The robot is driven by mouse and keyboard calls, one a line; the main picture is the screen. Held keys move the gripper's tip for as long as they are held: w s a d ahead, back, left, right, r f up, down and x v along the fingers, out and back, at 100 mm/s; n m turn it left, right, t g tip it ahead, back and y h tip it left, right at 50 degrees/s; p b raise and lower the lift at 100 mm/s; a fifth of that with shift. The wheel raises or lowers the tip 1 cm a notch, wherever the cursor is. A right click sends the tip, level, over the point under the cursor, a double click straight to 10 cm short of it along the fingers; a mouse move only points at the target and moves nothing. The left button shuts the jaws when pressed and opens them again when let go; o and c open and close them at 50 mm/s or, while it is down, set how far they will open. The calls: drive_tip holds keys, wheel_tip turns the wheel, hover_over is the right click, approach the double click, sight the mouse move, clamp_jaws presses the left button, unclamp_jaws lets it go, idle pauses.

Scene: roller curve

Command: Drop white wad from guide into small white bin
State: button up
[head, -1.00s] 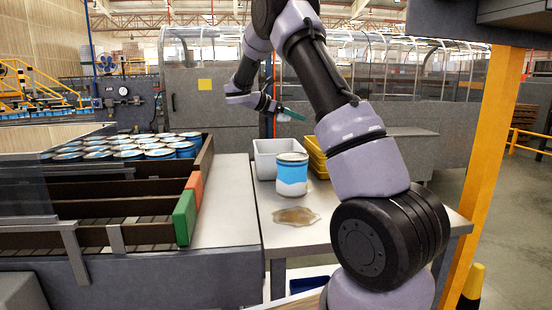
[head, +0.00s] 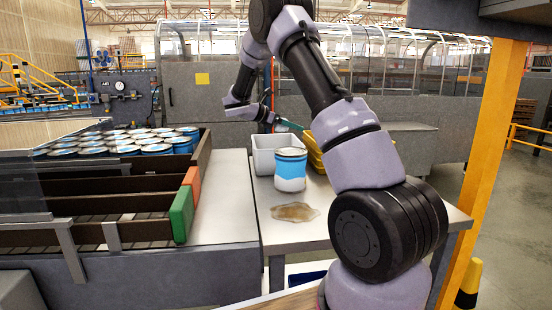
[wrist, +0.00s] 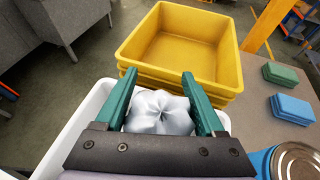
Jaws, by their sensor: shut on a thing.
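The white wad (wrist: 160,113) is a crumpled, shiny bundle between the green fingers of my gripper (wrist: 159,80) in the wrist view. My gripper is shut on it. The small white bin (wrist: 88,108) lies below the gripper and wad in that view, with its rim showing on both sides. In the head view, my gripper (head: 291,125) is above the white bin (head: 262,160), near its back right. I cannot make out the wad there. The bin's inside is mostly hidden. The guide cannot be told apart in these views.
A yellow bin stack (wrist: 182,45) stands right beside the white bin. A blue and white can (head: 290,172) stands in front of it, near a brown spill (head: 295,212). Green (wrist: 280,73) and blue (wrist: 292,108) pads lie to the right in the wrist view. Rows of cans fill the conveyor at left.

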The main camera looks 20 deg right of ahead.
drive_tip(key=o, duration=1.3)
drive_tip(key=shift+a, duration=0.1)
drive_tip(key=v, duration=1)
drive_tip(key=shift+a+r, duration=0.15)
drive_tip(key=shift+a, duration=0.15)
drive_tip(key=s+d+r+m+y, duration=0.3)
drive_tip(key=s+r+m+y, duration=0.15)
drive_tip(key=s, duration=0.45)
drive_tip(key=s+a+r+m+t+y, duration=0.1)
drive_tip(key=s+a+m+t+y, duration=0.1)
drive_tip(key=s+m, duration=0.4)
drive_tip(key=s+a+r+m+t+y, duration=0.1)
drive_tip(key=s+a+m+y, duration=0.3)
drive_tip(key=s, duration=0.8)
drive_tip(key=s+a+r+m+t+y, duration=0.1)
drive_tip(key=s+a+m+t+y, duration=0.2)
drive_tip(key=s+m+y, duration=0.2)
drive_tip(key=shift+s+a+r+m, duration=0.15)
drive_tip(key=shift+s+m, duration=0.7)
drive_tip(key=shift+s, duration=0.45)
drive_tip(key=shift+s+r+m, duration=0.1)
drive_tip(key=shift+s+m, duration=0.7)
drive_tip(key=shift+s, duration=0.55)
